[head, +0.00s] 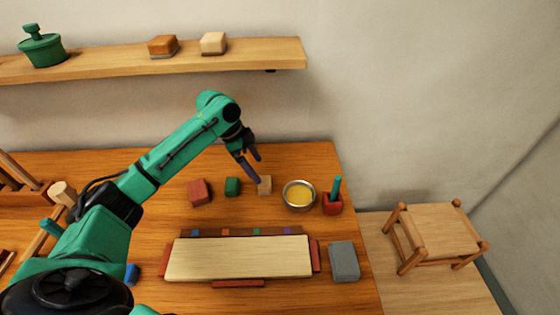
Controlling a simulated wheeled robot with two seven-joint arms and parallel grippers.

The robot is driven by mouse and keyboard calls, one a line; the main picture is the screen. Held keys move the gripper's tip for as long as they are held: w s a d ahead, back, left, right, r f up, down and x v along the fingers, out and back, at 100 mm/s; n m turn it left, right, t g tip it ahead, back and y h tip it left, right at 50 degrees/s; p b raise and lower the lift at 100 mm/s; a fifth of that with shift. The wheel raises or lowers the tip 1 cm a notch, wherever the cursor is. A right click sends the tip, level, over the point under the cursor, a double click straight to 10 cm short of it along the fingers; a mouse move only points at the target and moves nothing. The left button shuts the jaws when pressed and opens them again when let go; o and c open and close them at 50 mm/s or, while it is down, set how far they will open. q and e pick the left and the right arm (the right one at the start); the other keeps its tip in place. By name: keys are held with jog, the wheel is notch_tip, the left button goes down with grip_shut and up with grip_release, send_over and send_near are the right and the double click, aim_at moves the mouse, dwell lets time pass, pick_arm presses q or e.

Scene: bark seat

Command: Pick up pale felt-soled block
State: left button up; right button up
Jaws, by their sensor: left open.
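The pale block (214,42) sits upright on the wooden wall shelf (270,55), right of a brown block (162,45). A thin grey layer shows under it, like a felt sole. My left gripper (256,168) is open and empty, pointing down over the back of the table, well below the shelf. One of its fingers is close to a small tan block (265,187) on the table; I cannot tell whether they touch. My right gripper is not in view.
A green lidded pot (43,49) stands on the shelf. On the table (150,285) are a red block (199,191), a green block (232,187), a bowl of yellow stuff (299,194), a red cup (332,205), a pale board (240,258) and a grey block (344,261). A stool (436,233) stands right.

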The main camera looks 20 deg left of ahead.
aim_at(265, 180)
pick_arm(q)
jog(key=shift+w+d+f, duration=0.1)
jog(key=shift+w+f, duration=0.1)
jog(key=shift+w, duration=0.1)
jog(key=shift+s+d+f+p, duration=0.4)
jog(key=shift+s+f+p, duration=0.05)
jog(key=shift+f+p, duration=0.1)
jog(key=shift+s+d+f+p, duration=0.35)
jog(key=shift+s+f+p, duration=0.1)
jog(key=shift+f, duration=0.1)
jog(key=x, duration=0.3)
jog(key=shift+w+a+f, duration=0.1)
jog(key=shift+w+f, duration=0.05)
jog(key=shift+w, duration=0.05)
jog(key=shift+w+f, duration=0.3)
jog(key=shift+s, duration=0.1)
jog(key=shift+c, duration=1.2)
jog(key=shift+s+r, duration=0.1)
jog(key=c, duration=1)
jog(key=shift+c, duration=1.1)
jog(key=shift+r, duration=0.35)
notch_tip(265, 180, up, 9)
jog(key=shift+r+b, duration=0.2)
jog(key=shift+b, duration=0.65)
jog(key=o, duration=0.5)
jog(key=shift+c, duration=0.2)
jog(key=c, duration=0.5)
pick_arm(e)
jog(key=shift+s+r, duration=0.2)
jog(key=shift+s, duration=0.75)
